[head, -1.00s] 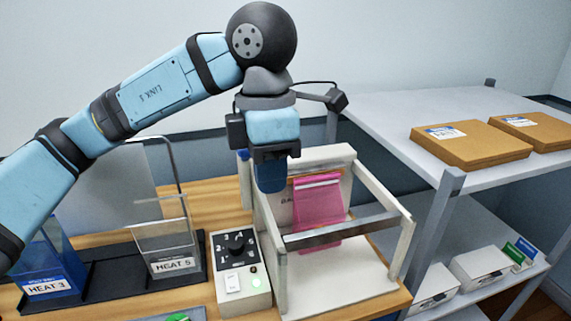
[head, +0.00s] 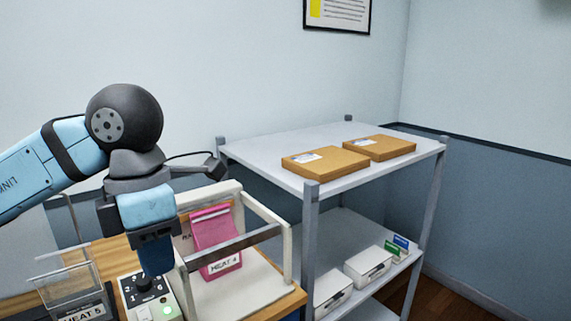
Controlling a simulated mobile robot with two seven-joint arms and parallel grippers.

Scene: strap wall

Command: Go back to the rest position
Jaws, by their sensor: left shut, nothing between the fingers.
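My left arm comes in from the left. My left gripper (head: 156,256) points down, shut and empty, above the control box (head: 162,300) with its dark knob and green light. It is just left of the white frame (head: 237,191). A pink pouch (head: 215,238) labelled HEAT 4 leans upright inside that frame, behind its metal crossbar, apart from the gripper. My right gripper does not show.
A clear bin labelled HEAT 5 (head: 72,285) stands at the lower left. A grey shelf (head: 260,152) on the right holds two brown boxes (head: 325,162) on top and white boxes (head: 368,266) below. Open floor lies right of it.

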